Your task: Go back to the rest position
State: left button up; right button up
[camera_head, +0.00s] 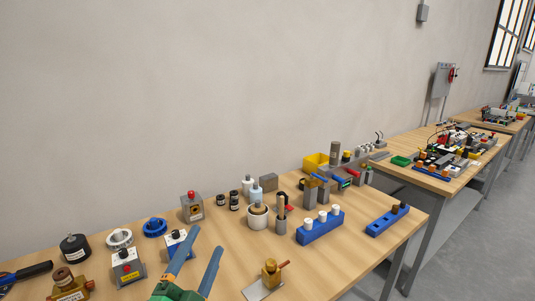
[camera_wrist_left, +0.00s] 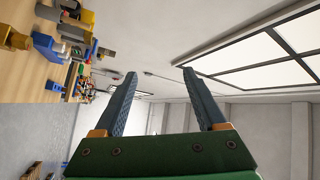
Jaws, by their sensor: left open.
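My left gripper (camera_head: 196,268) shows at the bottom of the head view, with a green body and two blue fingers. The fingers are apart and nothing is between them. It is over the near part of the wooden table (camera_head: 330,262). In the left wrist view the open fingers (camera_wrist_left: 160,88) point toward the ceiling and wall, with empty air between them. My right gripper is in neither view.
A brass part on a plate (camera_head: 268,280) stands right of my gripper. A blue rack with white pegs (camera_head: 320,228) and a blue holder (camera_head: 387,219) are farther right. More tables stand beyond.

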pick_arm(q)
jog(key=s+a+f+n+g+y, duration=0.3)
jog(key=s+f+n+g, duration=0.15)
jog(key=f, duration=0.55)
jog(key=s+a+f+n+g+y, duration=0.25)
jog(key=s+f+n+g, duration=0.2)
jog(key=f, duration=0.45)
jog(key=s+f+n+g+h, duration=0.1)
jog(key=s+f+n+g, duration=0.1)
jog(key=s+f+g, duration=0.35)
jog(key=s+f+n+g, duration=0.1)
jog(key=s+f+g, duration=0.2)
jog(key=s, duration=0.6)
notch_tip(320, 180, down, 22)
jog(key=s+f+b, duration=0.1)
jog(key=s+b, duration=0.1)
jog(key=b, duration=0.4)
jog(key=s+a+f+g+b, duration=0.1)
jog(key=s+f+b, duration=0.3)
jog(key=s+f, duration=0.8)
notch_tip(320, 180, down, 2)
jog(key=shift+a+f+g, duration=0.1)
jog(key=shift+a+g, duration=0.1)
jog(key=shift+g, duration=0.25)
